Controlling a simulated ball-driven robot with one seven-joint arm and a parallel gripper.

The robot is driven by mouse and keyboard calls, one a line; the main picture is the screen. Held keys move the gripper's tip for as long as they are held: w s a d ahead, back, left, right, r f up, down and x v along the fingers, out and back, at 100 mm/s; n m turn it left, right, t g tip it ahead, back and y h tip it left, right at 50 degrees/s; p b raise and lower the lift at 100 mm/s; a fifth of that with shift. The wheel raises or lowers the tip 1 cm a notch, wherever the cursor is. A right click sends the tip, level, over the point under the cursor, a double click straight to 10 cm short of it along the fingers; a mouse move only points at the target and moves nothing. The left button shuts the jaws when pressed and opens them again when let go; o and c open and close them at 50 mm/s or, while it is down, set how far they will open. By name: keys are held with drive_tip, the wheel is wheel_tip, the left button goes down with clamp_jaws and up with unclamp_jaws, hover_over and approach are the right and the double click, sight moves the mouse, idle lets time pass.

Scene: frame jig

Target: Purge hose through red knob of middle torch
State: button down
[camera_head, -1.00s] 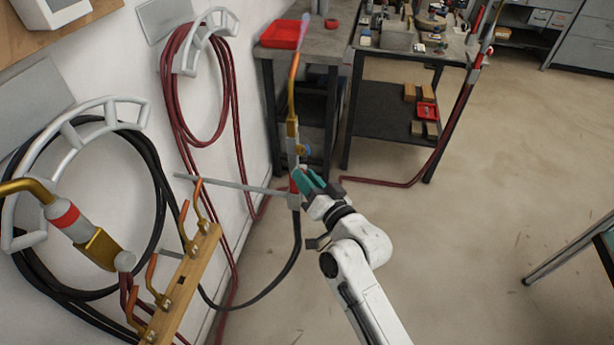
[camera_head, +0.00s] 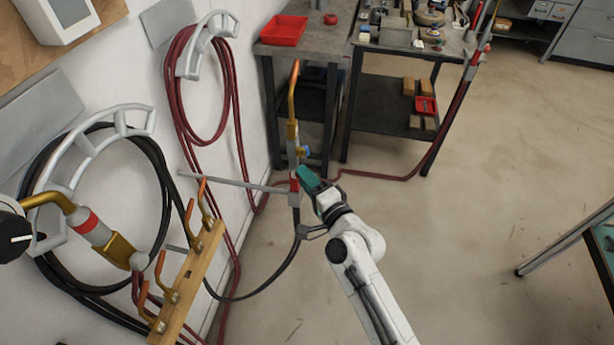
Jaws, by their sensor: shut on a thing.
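The middle torch (camera_head: 294,132) stands upright on a grey bar (camera_head: 238,182) from the wall, its copper tip pointing up. No flame shows at the tip. A blue knob (camera_head: 303,151) sits on its body. A red part (camera_head: 294,185) shows lower down, beside my gripper. My gripper (camera_head: 304,177), with teal fingers, is shut at this height on the torch's right side, on the red knob. The fingers hide most of the knob, so its turn cannot be seen. A black hose (camera_head: 297,235) hangs from the torch's bottom and curves left.
Another torch (camera_head: 92,230) with a red band is near left. A wooden rack (camera_head: 190,285) with copper tips stands in front of it. Coiled hoses hang on the wall at left. A workbench (camera_head: 335,45) with a red tray (camera_head: 283,30) stands behind.

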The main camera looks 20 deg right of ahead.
drive_tip(key=shift+m, duration=0.6)
drive_tip(key=shift+f, duration=0.1)
drive_tip(key=c, duration=0.9)
unclamp_jaws()
drive_tip(key=shift+s+d+b, duration=0.3)
drive_tip(key=shift+s, duration=1.5)
drive_tip(key=shift+s+d+b, duration=0.3)
drive_tip(key=shift+s, duration=1.45)
drive_tip(key=shift+s+d+b, duration=0.3)
drive_tip(key=shift+s, duration=1.5)
